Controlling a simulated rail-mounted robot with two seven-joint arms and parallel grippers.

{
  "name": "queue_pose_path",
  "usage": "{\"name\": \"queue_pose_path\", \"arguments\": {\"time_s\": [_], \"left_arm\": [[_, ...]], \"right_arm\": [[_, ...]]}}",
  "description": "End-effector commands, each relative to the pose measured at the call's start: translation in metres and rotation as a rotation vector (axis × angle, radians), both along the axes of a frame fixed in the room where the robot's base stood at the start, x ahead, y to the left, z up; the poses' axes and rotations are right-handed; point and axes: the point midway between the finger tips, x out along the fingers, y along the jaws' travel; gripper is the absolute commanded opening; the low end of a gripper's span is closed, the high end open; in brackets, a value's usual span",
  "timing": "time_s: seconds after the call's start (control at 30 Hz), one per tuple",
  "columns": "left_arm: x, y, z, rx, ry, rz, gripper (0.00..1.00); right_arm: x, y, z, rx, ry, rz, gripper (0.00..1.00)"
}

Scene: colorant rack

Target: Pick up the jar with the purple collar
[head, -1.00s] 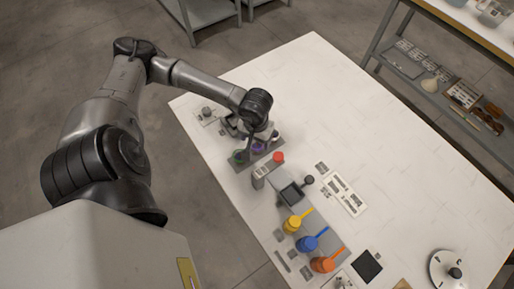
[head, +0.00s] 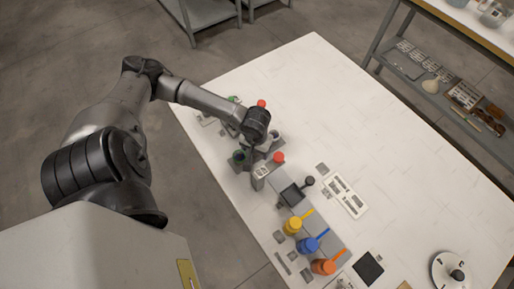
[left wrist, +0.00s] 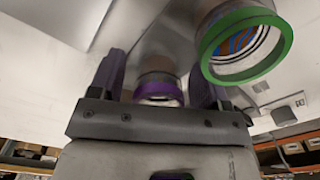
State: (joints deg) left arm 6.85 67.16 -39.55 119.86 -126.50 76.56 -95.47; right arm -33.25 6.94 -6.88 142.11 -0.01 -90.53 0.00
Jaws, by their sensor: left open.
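In the left wrist view, the jar with the purple collar (left wrist: 160,88) shows between the two dark fingers of my left gripper (left wrist: 156,72). The gripper is open, with a finger on each side of the jar; I cannot tell whether either touches it. The jar's lower part is hidden by the gripper body. In the head view, my left gripper (head: 261,153) is low over the colorant row, and my wrist hides most of what is under it. My right gripper is not in view.
A red-topped item (head: 278,158) is close by. Yellow (head: 293,225), blue (head: 308,243) and orange (head: 323,266) containers stand nearer the front.

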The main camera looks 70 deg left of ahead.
Motion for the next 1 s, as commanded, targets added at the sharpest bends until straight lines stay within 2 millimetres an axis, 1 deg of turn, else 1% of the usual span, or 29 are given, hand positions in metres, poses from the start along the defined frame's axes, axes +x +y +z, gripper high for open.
{"name": "queue_pose_path", "arguments": {"time_s": [0.1,0.6,0.67,1.0], "left_arm": [[0.0001,0.0001,0.0005,0.0,0.0,0.0,0.69],[0.0002,0.0001,0.0008,0.001,-0.001,0.0,0.22],[0.0004,0.0,0.0009,0.0,-0.001,0.0,0.17],[0.0005,0.0,0.0027,0.0,-0.001,0.0,0.17]], "right_arm": [[0.0001,-0.0006,0.0001,-0.002,0.0,0.001,0.43],[0.0002,-0.0005,0.0,-0.002,0.0,0.002,0.43],[0.0002,-0.0004,0.0,-0.001,0.0,0.001,0.43],[0.0002,0.001,0.0004,0.003,0.0,-0.002,0.43]]}}
